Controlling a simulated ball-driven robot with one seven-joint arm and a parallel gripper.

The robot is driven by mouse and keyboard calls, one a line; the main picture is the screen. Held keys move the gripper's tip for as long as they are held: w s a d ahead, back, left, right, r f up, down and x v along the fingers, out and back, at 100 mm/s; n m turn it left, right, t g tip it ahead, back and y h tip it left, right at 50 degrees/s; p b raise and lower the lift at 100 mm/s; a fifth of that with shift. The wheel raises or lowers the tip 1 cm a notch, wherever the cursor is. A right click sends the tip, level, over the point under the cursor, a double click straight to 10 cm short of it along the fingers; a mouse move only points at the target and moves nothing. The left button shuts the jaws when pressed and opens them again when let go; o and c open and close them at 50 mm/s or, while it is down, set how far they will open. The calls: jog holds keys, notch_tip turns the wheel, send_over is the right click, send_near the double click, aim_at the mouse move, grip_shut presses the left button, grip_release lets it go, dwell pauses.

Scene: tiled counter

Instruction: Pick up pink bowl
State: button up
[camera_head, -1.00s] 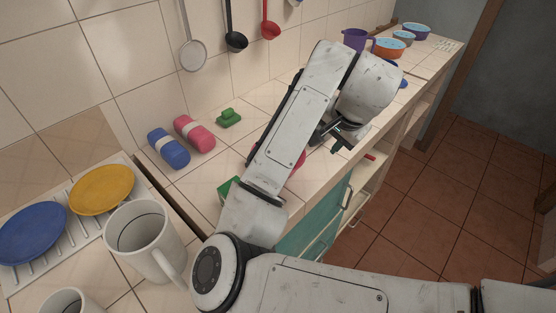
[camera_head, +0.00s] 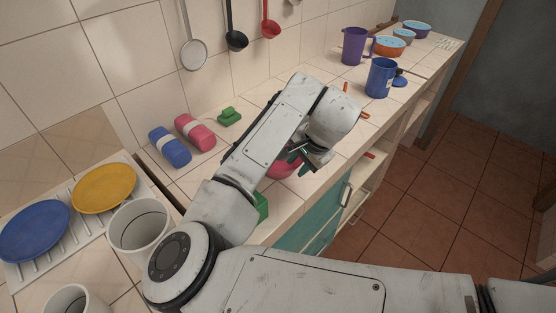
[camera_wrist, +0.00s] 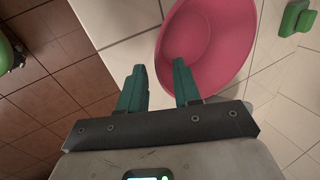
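The pink bowl (camera_wrist: 215,45) stands on the tiled counter near its front edge. In the head view only part of the pink bowl (camera_head: 283,168) shows, under my arm and gripper. My gripper (camera_wrist: 160,72) has two green fingers spread apart with nothing between them. In the wrist view the right finger overlaps the bowl's near-left rim, and the left finger is outside the bowl over the counter edge. In the head view my gripper (camera_head: 302,157) is just above the bowl. I cannot tell whether a finger touches it.
A green box (camera_head: 262,207) is beside my arm on the counter. A blue mug (camera_head: 381,78) and purple pitcher (camera_head: 354,46) stand farther back. Pink (camera_head: 195,131) and blue (camera_head: 169,146) rolled items lie near the wall. A white mug (camera_head: 139,228) is close to my arm.

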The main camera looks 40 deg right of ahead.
aim_at(295, 167)
jog(key=shift+x, duration=1.65)
jog(key=shift+w+a+r, duration=0.1)
grip_shut()
